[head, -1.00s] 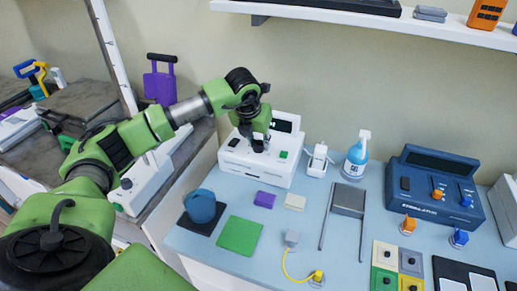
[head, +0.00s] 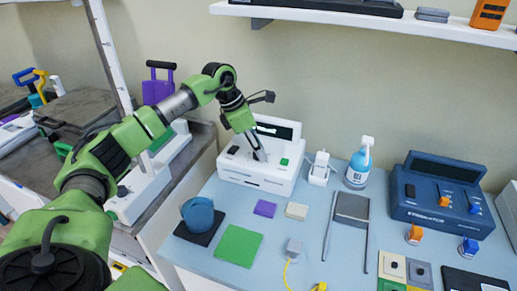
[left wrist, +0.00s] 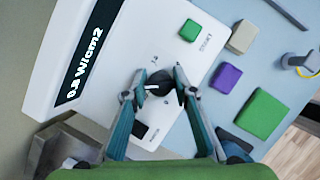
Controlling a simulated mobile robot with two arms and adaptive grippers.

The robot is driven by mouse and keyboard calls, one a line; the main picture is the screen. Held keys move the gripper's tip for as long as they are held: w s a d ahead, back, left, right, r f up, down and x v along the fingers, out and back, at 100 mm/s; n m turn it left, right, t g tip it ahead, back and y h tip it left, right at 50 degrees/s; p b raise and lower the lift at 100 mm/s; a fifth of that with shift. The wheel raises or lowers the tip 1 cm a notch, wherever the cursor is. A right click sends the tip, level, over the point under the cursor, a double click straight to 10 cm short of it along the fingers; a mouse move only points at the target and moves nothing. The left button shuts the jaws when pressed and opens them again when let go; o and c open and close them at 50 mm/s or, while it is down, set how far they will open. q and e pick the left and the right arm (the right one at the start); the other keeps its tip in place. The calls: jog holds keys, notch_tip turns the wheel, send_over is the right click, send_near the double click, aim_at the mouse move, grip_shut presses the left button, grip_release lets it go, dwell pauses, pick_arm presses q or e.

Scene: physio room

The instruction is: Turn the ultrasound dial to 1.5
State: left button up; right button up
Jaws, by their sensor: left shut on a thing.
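The white ultrasound unit (head: 240,176) stands at the back of the light blue table. In the left wrist view its dark display (left wrist: 82,65) reads 0.8 W/cm2. A dial (left wrist: 160,84) sits on the unit's face, with small scale markings around it that are too small to read surely. My left gripper (head: 261,156) reaches down to the unit. In the left wrist view its two fingertips (left wrist: 157,91) are shut on the dial from both sides and partly hide it. A green button (left wrist: 190,30) and a black switch (left wrist: 138,130) flank the dial. My right gripper is not in view.
A blue device (head: 440,195) with orange and blue knobs stands at the right. A spray bottle (head: 359,165) and small white holder (head: 320,168) stand beside the unit. Coloured blocks, a blue mug (head: 198,215) and a green mat (head: 238,245) lie in front. A shelf (head: 380,22) hangs above.

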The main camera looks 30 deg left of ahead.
pick_arm(q)
jog(key=m+g, duration=0.1)
jog(key=m, duration=0.2)
jog(key=shift+m+h, duration=0.3)
jog(key=shift+h, duration=0.1)
jog(key=m, duration=0.1)
jog(key=m+g, duration=0.1)
jog(key=m, duration=0.1)
jog(key=shift+w+m+g+h, duration=0.1)
jog(key=shift+m+g+h, duration=0.2)
jog(key=m+g, duration=0.1)
jog(key=m, duration=0.3)
jog(key=shift+m+g, duration=0.3)
jog(key=shift+g, duration=0.1)
jog(key=shift+m+g+y+b, duration=0.45)
jog(key=shift+m+g, duration=0.15)
jog(key=shift+m, duration=1.2)
jog(key=o, duration=1.1)
